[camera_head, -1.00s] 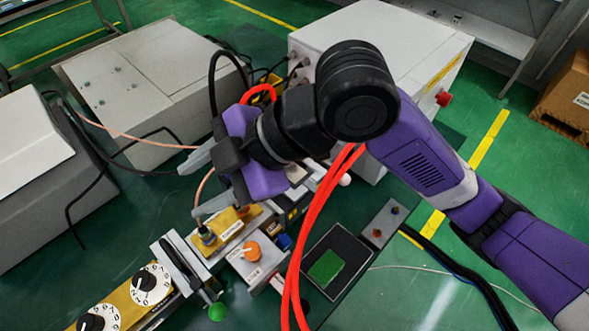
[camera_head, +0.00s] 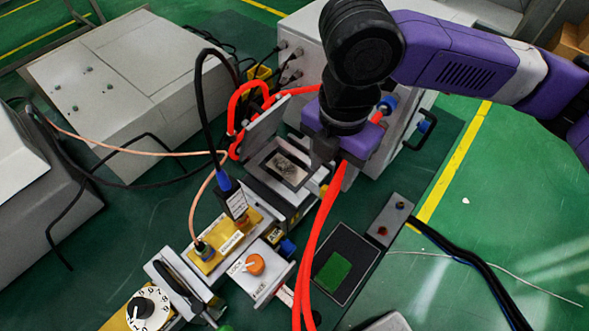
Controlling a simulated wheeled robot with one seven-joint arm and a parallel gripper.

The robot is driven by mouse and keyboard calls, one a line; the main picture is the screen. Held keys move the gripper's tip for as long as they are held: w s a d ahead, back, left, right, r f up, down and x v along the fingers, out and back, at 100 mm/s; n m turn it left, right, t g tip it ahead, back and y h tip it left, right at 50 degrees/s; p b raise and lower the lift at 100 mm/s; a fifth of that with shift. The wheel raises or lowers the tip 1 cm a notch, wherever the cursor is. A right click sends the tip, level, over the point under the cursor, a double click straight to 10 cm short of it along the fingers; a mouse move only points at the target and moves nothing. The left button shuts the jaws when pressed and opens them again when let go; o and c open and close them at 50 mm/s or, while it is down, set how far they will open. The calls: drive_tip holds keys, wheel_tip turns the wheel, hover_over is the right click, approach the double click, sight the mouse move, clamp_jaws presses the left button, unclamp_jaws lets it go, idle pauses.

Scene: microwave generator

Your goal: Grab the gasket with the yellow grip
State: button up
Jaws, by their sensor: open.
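I cannot clearly make out the gasket with the yellow grip. A small yellow piece (camera_head: 325,190) shows just below my gripper and may be its grip; most of it is hidden. My gripper (camera_head: 324,162) is open and points down, close to the right side of a square grey flange (camera_head: 284,166) with a dark opening. My arm and gripper hide what lies directly beneath, and I cannot tell whether the fingers touch anything.
Thick red hoses (camera_head: 318,235) run right beside my gripper. A black cable with a blue plug (camera_head: 232,195) stands left of the flange. A dark tray with a green square (camera_head: 333,272) lies in front. A white cabinet (camera_head: 297,30) stands behind.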

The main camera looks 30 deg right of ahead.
sight(328, 189)
drive_tip(key=shift+s+a+f, duration=0.15)
drive_tip(key=shift+f, duration=1.4)
drive_tip(key=shift+s+a+f, duration=0.1)
drive_tip(key=shift+f, duration=1.45)
clamp_jaws()
